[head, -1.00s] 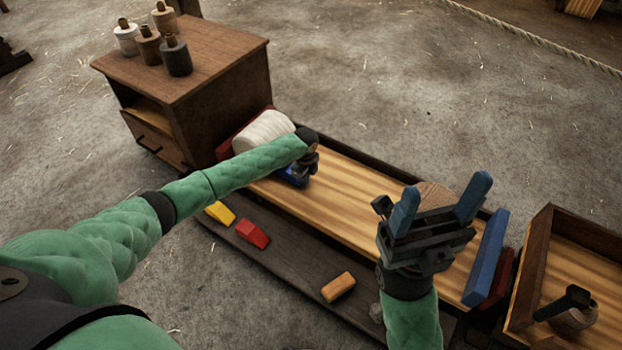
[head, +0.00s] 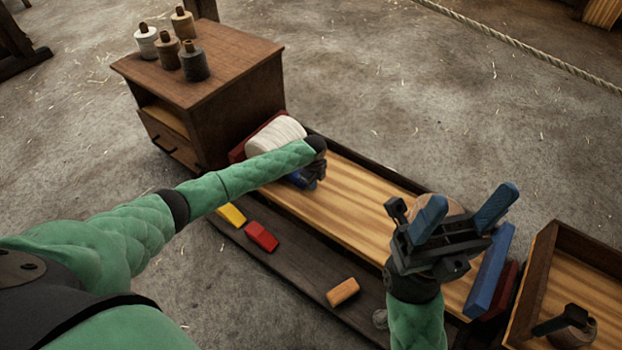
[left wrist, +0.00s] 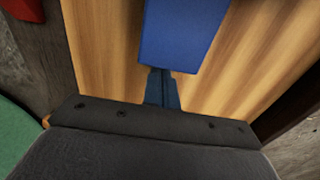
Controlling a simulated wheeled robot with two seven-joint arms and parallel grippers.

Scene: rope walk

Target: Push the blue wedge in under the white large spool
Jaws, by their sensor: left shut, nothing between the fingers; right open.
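The white large spool (head: 272,136) lies on its side at the far left end of the long wooden tray. The blue wedge (head: 297,179) is on the tray floor in front of it, partly hidden by my left gripper (head: 309,180). I cannot tell whether the wedge touches the spool, as my arm covers the space between. In the left wrist view the wedge (left wrist: 185,35) lies just ahead of the closed fingertips (left wrist: 162,85), at or against its near end. My right gripper (head: 462,218) is open and empty above the tray's right end.
A yellow wedge (head: 232,214), a red wedge (head: 261,236) and an orange block (head: 342,291) lie on the dark front ledge. A blue board (head: 490,272) stands at the tray's right end. A cabinet (head: 205,85) with several small spools stands at the far left.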

